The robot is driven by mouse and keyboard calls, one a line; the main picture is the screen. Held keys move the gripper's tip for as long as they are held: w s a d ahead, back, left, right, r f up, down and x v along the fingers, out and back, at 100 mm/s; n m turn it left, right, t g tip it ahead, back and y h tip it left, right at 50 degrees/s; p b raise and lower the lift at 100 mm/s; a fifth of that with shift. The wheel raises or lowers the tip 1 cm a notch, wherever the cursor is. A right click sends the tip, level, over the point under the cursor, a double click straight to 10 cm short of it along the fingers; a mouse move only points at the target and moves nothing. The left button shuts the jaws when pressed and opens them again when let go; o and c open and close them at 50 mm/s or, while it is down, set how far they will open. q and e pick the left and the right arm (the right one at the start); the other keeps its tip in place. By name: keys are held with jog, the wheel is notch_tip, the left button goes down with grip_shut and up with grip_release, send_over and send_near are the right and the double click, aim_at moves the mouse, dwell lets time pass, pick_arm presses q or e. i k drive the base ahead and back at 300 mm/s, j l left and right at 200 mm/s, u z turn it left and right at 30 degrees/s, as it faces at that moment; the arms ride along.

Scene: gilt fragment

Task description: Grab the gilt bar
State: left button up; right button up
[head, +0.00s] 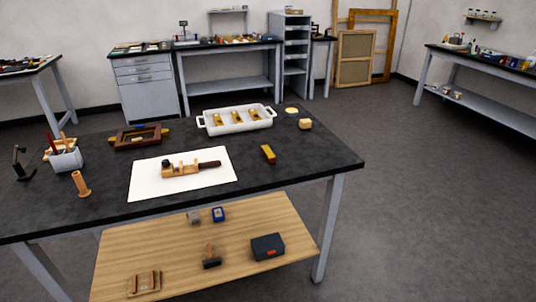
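A small gold-coloured bar (268,153), likely the gilt bar, lies alone on the black tabletop (310,160), right of the white sheet. Several similar gold pieces (236,116) lie in a white two-handled tray (207,129) behind it. Neither of my grippers is in the head view.
A wooden clamp-like tool with a dark handle (208,165) lies on the white sheet (145,185). A dark wooden frame (120,140), a grey holder (66,160) and a wooden peg (81,184) stand left. A tan block (305,124) sits right. Grey floor (430,200) is open to the right.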

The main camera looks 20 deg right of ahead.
aim_at(269, 155)
jog(key=i+l+u, duration=0.1)
jog(key=l, duration=0.2)
jog(key=i+l, duration=0.15)
jog(key=l, duration=0.15)
jog(key=i+l+u, duration=0.15)
jog(key=l, duration=0.15)
jog(key=i+l+u, duration=0.1)
jog(key=l, duration=0.2)
